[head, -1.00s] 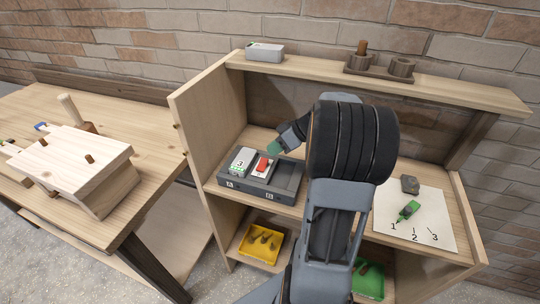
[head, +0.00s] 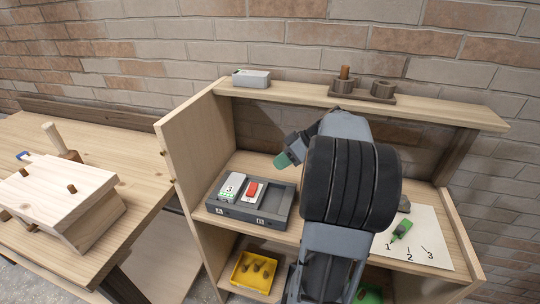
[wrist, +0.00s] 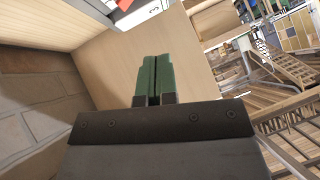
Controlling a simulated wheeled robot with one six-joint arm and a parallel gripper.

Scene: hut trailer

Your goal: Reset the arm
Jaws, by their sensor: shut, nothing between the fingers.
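My gripper (head: 283,160) shows in the head view with its green fingertips in front of the shelf's back, above the grey tray and apart from it. In the wrist view my gripper (wrist: 157,62) has its two green fingers together, with nothing between them. My arm rises from the bottom of the head view and bends over the shelf, hiding the middle and part of the right of it.
A grey tray (head: 235,217) holds a white block (head: 232,187) and a red-topped block (head: 251,188). A numbered white sheet (head: 427,250) bears a green item (head: 401,230). A yellow bin (head: 243,283) sits below. The wooden shelf's left wall (head: 185,150) stands close left.

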